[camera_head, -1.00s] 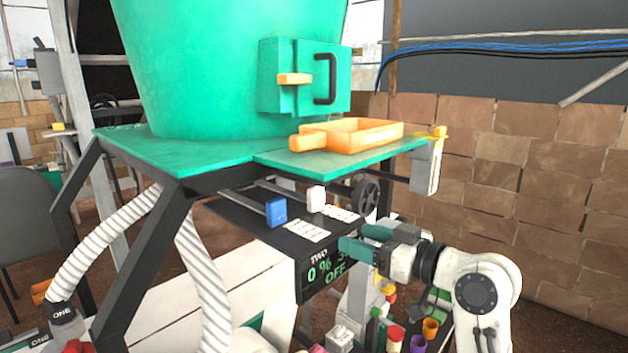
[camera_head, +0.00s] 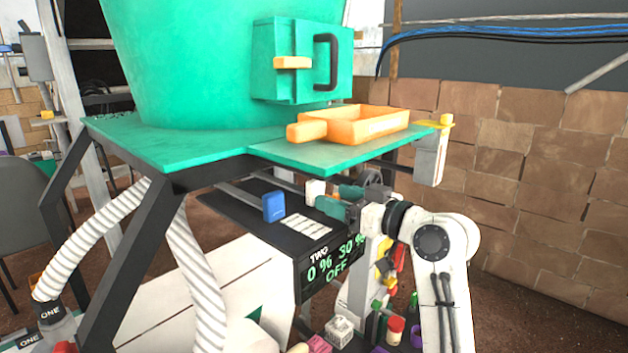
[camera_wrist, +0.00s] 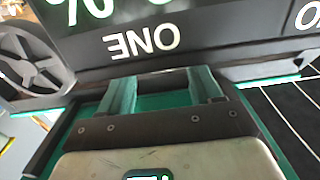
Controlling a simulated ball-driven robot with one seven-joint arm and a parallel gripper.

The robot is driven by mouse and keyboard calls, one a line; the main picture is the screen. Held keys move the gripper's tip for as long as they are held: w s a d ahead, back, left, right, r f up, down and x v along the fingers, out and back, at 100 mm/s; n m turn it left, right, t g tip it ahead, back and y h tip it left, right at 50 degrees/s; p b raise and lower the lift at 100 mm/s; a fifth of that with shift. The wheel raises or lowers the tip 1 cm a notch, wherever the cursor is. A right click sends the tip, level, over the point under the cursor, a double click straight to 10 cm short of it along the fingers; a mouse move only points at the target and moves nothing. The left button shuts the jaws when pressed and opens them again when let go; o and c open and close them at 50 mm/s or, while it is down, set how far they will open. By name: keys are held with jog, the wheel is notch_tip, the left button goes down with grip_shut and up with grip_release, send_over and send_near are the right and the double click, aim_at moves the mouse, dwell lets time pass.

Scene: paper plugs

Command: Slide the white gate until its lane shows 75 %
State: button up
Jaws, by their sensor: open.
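The white gate (camera_head: 315,190) is a small white block on the dark shelf under the green table, right of a blue block (camera_head: 273,206). My gripper (camera_head: 332,199) has teal fingers, comes from the right and is open, with its fingertips close to the white gate's right side. I cannot tell whether they touch it. In the wrist view the fingers (camera_wrist: 163,88) are wide apart and the gate cannot be made out. The display (camera_head: 332,265) on the shelf's front reads 0 % under TWO, 30 % to its right, and OFF below.
A dark handwheel (camera_head: 373,177) is just behind my gripper. The green table (camera_head: 290,152) with an orange tray (camera_head: 365,128) hangs over the shelf. A label strip (camera_head: 303,228) lies on the shelf. Several coloured parts stand below at the right.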

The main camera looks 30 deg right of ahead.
aim_at(319, 191)
jog(key=shift+w+a, duration=0.15)
jog(key=shift+w, duration=0.1)
jog(key=shift+b+x, duration=0.3)
jog(key=shift+x, duration=1.55)
jog(key=shift+c, duration=0.3)
jog(key=c, duration=0.8)
jog(key=shift+c, duration=0.2)
